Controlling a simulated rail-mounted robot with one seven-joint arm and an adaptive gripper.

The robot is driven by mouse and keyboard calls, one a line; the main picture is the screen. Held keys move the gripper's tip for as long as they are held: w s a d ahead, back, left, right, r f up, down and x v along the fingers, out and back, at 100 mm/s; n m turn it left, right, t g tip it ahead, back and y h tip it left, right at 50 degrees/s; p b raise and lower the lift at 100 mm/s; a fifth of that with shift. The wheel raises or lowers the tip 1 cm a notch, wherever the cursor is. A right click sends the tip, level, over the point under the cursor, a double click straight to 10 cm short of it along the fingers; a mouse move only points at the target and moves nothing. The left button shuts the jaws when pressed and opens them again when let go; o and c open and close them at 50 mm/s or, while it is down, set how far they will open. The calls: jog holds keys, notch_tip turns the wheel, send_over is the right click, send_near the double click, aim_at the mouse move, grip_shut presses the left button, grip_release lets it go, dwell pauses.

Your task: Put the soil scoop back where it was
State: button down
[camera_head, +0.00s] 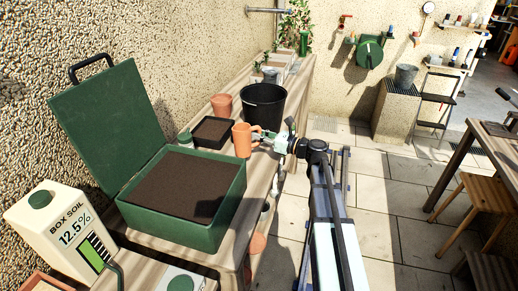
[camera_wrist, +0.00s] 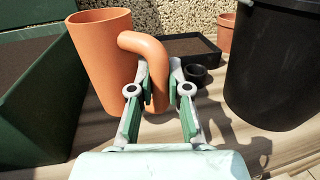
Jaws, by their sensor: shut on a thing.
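The soil scoop looks to be the terracotta-orange cup (camera_head: 241,140) with a thick curved handle; it also shows large in the wrist view (camera_wrist: 100,55). It is upright, just right of the green soil box (camera_head: 190,231), whose lid stands open and which holds dark soil. My gripper (camera_head: 257,137) reaches in from the right. In the wrist view my gripper (camera_wrist: 160,85) has its fingers on either side of the handle, closed on it. I cannot tell whether the cup's base touches the bench.
A black bucket (camera_head: 264,106) stands close behind my gripper. A black soil tray (camera_head: 214,146) and a terracotta pot (camera_head: 221,104) are behind the cup. The wooden bench (camera_head: 258,202) ends at the right, beside open floor.

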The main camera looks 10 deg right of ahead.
jog(key=shift+f, duration=3.15)
jog(key=shift+f, duration=0.15)
jog(key=c, duration=1.1)
grip_release()
jog(key=shift+r, duration=0.2)
jog(key=b+v, duration=0.1)
jog(key=v, duration=1.1)
jog(key=shift+b, duration=0.35)
